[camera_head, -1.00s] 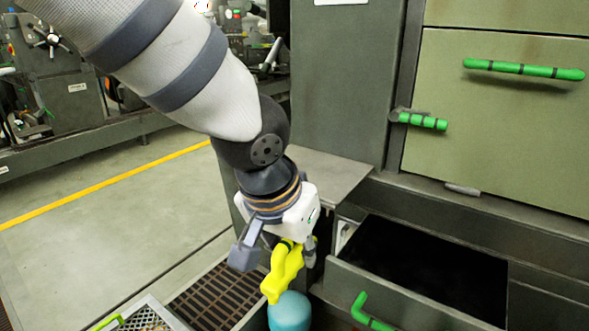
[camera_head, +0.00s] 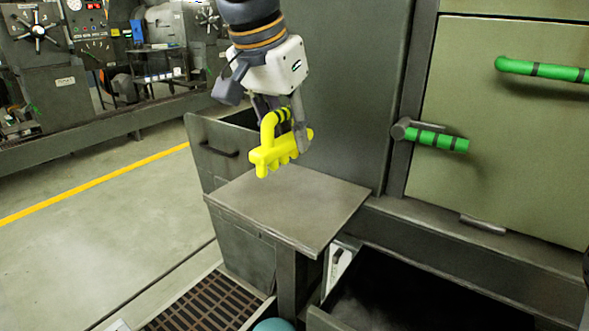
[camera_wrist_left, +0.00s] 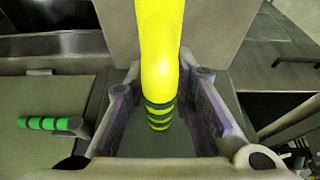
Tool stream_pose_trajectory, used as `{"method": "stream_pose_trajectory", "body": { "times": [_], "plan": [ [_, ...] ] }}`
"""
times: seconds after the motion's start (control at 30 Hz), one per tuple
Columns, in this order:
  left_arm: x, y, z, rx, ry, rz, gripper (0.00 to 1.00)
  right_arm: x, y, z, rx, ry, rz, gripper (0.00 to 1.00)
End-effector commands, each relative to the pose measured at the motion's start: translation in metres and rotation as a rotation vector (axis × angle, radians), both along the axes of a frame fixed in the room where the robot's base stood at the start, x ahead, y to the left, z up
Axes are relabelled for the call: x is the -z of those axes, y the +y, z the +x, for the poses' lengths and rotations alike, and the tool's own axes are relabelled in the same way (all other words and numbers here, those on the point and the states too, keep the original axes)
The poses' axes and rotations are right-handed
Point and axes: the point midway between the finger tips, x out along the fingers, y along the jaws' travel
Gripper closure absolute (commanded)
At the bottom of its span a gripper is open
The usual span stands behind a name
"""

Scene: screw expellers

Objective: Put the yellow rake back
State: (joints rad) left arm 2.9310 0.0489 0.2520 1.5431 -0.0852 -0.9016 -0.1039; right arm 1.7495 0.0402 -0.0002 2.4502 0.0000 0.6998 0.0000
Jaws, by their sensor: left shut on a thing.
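The yellow rake (camera_head: 274,153) hangs in my left gripper (camera_head: 281,122), which is shut on its handle. The rake's toothed head points down and left, above a grey metal side table (camera_head: 290,205), with a visible gap between them. In the left wrist view the yellow handle (camera_wrist_left: 160,45) with dark green bands runs between the fingers of my left gripper (camera_wrist_left: 160,125). My right gripper cannot be made out; only a dark sliver shows at the right edge of the head view.
An open drawer (camera_head: 330,320) with a dark inside lies at the lower right. A cabinet door with green handles (camera_head: 437,140) stands at the right. A brown floor grate (camera_head: 205,305) and a partly seen teal object (camera_head: 273,325) are at the bottom. An open bin (camera_head: 218,150) stands behind the table.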

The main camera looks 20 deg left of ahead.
Motion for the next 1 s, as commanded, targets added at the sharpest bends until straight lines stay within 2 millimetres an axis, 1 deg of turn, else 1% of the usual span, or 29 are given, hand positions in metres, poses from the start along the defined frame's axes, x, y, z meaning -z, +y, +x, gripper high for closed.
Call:
{"method": "stream_pose_trajectory", "body": {
  "times": [0.03,0.1,0.13,0.37,0.43,0.53,0.83,0.87,0.9,0.93,0.97,1.0],
  "plan": [
    [0.006,0.001,0.01,-0.002,-0.009,0.004,1.0,-0.001,0.0,0.001,0.0,-0.003,0.0,0.6],
    [0.024,0.003,0.023,0.001,-0.005,-0.001,1.0,0.0,0.0,0.001,0.0,-0.003,0.0,0.6],
    [0.03,0.004,0.028,0.001,-0.006,-0.002,1.0,0.0,0.0,0.001,0.0,-0.002,0.0,0.6],
    [0.062,0.007,0.053,0.001,-0.005,-0.002,1.0,0.002,0.0,-0.002,0.0,0.007,0.0,0.6],
    [0.074,0.007,0.051,0.002,-0.006,-0.001,1.0,0.0,0.0,0.001,0.0,-0.003,0.0,0.6],
    [0.085,0.007,0.052,0.002,-0.01,-0.003,1.0,-0.002,0.0,0.002,0.0,-0.008,0.0,0.6],
    [0.089,0.007,0.052,0.002,-0.007,-0.003,1.0,-0.001,0.0,0.002,0.0,-0.007,0.0,0.6],
    [0.09,0.007,0.051,0.002,-0.007,-0.003,0.75,-0.001,0.0,0.002,0.0,-0.007,0.0,0.6],
    [0.09,0.007,0.051,0.002,-0.007,-0.003,0.66,-0.001,0.0,0.002,0.0,-0.007,0.0,0.6],
    [0.09,0.007,0.051,0.002,-0.007,-0.003,0.59,-0.001,0.0,0.002,0.0,-0.007,0.0,0.6],
    [0.09,0.007,0.052,0.002,-0.007,-0.003,0.57,-0.001,0.0,0.002,0.0,-0.007,0.0,0.6],
    [0.09,0.007,0.052,0.002,-0.007,-0.003,0.57,-0.001,0.0,0.002,0.0,-0.006,0.0,0.6]
  ]
}}
